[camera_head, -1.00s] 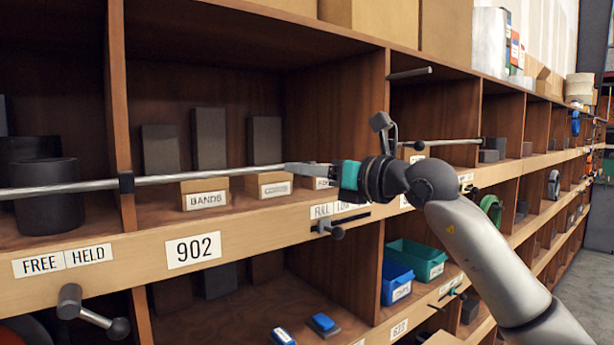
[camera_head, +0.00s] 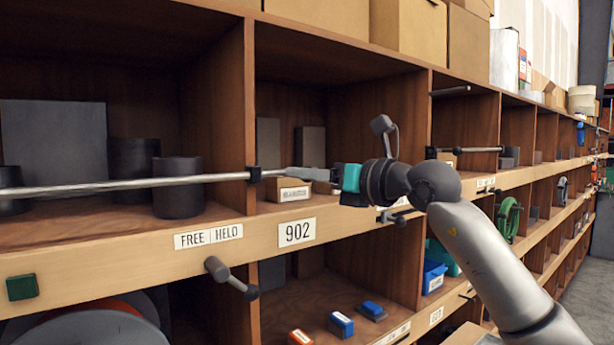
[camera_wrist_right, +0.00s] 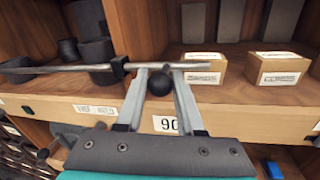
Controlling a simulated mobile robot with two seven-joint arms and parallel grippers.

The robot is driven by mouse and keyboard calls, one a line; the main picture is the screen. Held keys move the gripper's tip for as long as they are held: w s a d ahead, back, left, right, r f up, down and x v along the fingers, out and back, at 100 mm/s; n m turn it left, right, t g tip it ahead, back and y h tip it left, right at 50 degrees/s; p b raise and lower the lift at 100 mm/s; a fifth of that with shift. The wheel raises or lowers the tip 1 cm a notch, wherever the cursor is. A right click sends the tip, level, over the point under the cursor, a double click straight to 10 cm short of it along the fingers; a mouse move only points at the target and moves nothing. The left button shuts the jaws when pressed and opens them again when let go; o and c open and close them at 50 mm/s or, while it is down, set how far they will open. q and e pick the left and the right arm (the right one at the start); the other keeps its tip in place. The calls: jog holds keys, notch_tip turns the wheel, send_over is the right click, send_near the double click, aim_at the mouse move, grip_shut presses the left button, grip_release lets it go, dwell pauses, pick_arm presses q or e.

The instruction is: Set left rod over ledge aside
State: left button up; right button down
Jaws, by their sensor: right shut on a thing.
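A long silver rod (camera_head: 110,184) runs level along the front of the shelf, over the ledge (camera_head: 120,250), and leaves the head view at the left. My right gripper (camera_head: 300,174) is shut on it near its right end. In the right wrist view, the fingers (camera_wrist_right: 160,70) meet the rod (camera_wrist_right: 60,70), and a short end sticks out to their right. A black collar (camera_head: 254,174) surrounds or backs the rod at the upright divider, just left of the gripper. A dark ball (camera_wrist_right: 159,84) shows between the fingers. My left gripper is out of view.
A dark cylinder (camera_head: 178,187) stands behind the rod in the left bay. A labelled box (camera_head: 288,190) sits behind the gripper. A handle-like peg (camera_head: 231,277) sticks out below the ledge. Another rod (camera_head: 478,150) lies farther right.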

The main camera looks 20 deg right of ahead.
jog(key=c, duration=0.5)
grip_release()
jog(key=shift+c, duration=0.2)
jog(key=shift+s+d, duration=0.15)
jog(key=b+v, duration=0.5)
jog(key=v, duration=1)
jog(key=shift+b, duration=0.3)
